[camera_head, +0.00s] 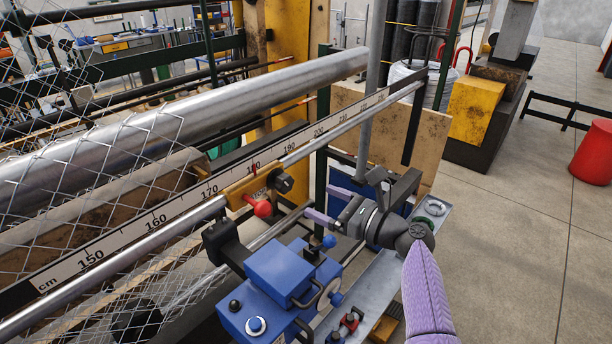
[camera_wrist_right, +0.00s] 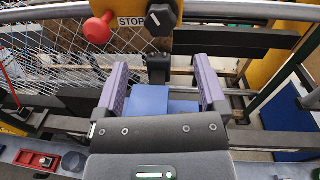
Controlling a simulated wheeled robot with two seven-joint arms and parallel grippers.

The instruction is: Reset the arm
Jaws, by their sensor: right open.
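My right gripper (camera_head: 322,203) is open and empty, with its purple fingers pointing left towards the measuring rail. In the right wrist view the two fingers (camera_wrist_right: 160,75) stand wide apart, with part of a blue box (camera_wrist_right: 149,100) showing between and beyond them. The yellow stop block (camera_head: 240,191), with a red knob (camera_head: 262,208) and a black knob (camera_head: 284,183), sits on the rail just beyond the fingers. In the right wrist view its STOP label (camera_wrist_right: 131,21) is above the fingers. My left gripper is not in view.
The blue box (camera_head: 280,272) stands close in front of my right gripper. A grey shelf (camera_head: 360,290) carries small parts. The scale rail (camera_head: 140,227) and chainlink mesh (camera_head: 60,190) fill the left. Open floor (camera_head: 510,230) lies to the right, with a red bin (camera_head: 592,153).

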